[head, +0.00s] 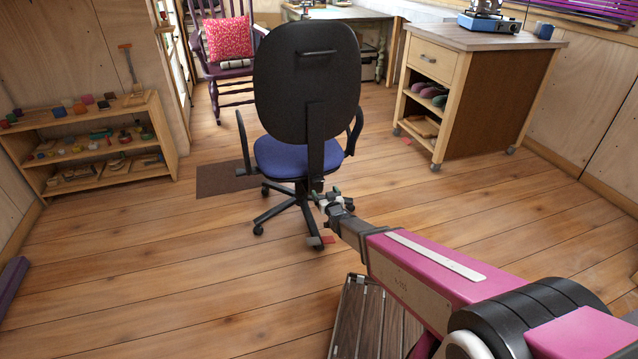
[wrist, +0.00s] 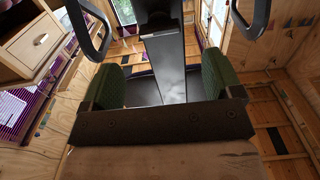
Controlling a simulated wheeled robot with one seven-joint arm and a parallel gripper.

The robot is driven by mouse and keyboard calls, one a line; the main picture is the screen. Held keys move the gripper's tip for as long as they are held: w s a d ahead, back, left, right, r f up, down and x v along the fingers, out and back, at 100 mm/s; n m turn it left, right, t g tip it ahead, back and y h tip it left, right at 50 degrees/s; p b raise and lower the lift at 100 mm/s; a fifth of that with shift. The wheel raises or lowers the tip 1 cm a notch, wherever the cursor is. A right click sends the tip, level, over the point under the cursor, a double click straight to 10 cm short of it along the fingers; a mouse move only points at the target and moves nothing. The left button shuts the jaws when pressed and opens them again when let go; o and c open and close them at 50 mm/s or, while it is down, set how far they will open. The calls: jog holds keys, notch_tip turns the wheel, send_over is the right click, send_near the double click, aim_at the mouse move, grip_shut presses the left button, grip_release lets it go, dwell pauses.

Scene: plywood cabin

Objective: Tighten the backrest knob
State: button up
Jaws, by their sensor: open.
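The black office chair (head: 306,85) stands mid-floor with its back towards me and a blue seat (head: 283,156). A dark upright bar (head: 316,140) runs down from its backrest; it also shows in the wrist view (wrist: 166,65). My gripper (head: 327,195) is near the bar's lower end, just below seat height. In the wrist view my gripper (wrist: 163,80) is open, its green pads apart on either side of the bar in the picture. I cannot make out the backrest knob in either view; my gripper may hide it. I cannot tell whether the pads touch anything.
A wheeled wooden cabinet (head: 480,90) stands at the right with a blue camping stove (head: 490,22) on top. A low shelf (head: 92,145) is at the left. A purple rocking chair (head: 225,55) is behind.

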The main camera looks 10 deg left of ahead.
aim_at(319, 180)
jog(key=x, duration=0.8)
jog(key=shift+w, duration=0.1)
jog(key=c, duration=0.9)
